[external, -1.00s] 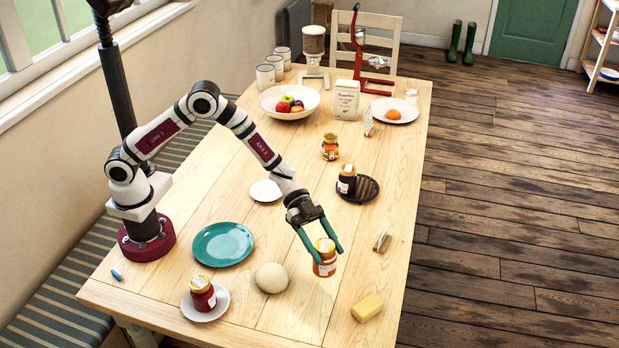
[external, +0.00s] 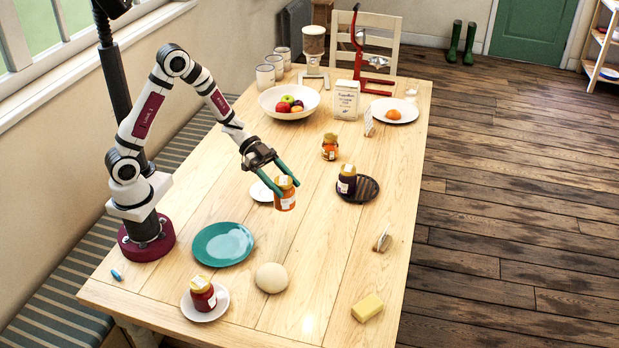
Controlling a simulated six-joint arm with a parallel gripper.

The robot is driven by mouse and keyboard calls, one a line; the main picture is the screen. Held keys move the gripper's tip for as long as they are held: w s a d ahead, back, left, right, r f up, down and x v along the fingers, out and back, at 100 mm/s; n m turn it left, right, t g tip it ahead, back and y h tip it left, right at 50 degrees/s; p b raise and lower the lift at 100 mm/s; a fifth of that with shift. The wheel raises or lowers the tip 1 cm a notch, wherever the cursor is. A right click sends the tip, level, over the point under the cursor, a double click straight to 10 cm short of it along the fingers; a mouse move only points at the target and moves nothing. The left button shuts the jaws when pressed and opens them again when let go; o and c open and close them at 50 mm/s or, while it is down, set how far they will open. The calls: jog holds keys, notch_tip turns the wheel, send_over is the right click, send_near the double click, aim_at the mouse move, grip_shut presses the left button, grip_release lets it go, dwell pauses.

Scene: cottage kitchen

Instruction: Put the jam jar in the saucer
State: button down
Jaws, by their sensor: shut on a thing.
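My gripper (external: 279,185) is shut on an orange jam jar (external: 285,198) with a yellow lid and a white label. The jar is upright and appears to be above the table, beside a small white saucer (external: 259,192). The jar and gripper hide the saucer's right part. A second white saucer (external: 220,309) at the front left bears a red jam jar (external: 202,294). A dark jam jar (external: 347,180) stands on a dark round coaster (external: 368,189). Another orange jar (external: 330,147) stands on bare table behind it.
A teal plate (external: 222,244) and a pale round ball (external: 271,278) lie nearer the front. A yellow block (external: 367,307) is at the front right. A fruit bowl (external: 278,112), a white canister (external: 346,100) and a plate with an orange item (external: 404,112) stand farther back. The table's middle is mostly clear.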

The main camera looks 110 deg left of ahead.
jog(key=s+a+n+y, duration=0.1)
jog(key=s+a, duration=0.5)
jog(key=s, duration=0.3)
jog(key=shift+t, duration=0.4)
jog(key=s+a+f, duration=0.1)
jog(key=a+f, duration=0.5)
jog(key=f, duration=0.1)
jog(key=s+a+f, duration=0.1)
jog(key=a+f, duration=0.2)
jog(key=shift+s+a+f, duration=0.2)
jog(key=shift+s+a, duration=0.1)
jog(key=shift+s, duration=0.05)
jog(key=shift+f, duration=0.15)
jog(key=shift+c, duration=0.6)
grip_release()
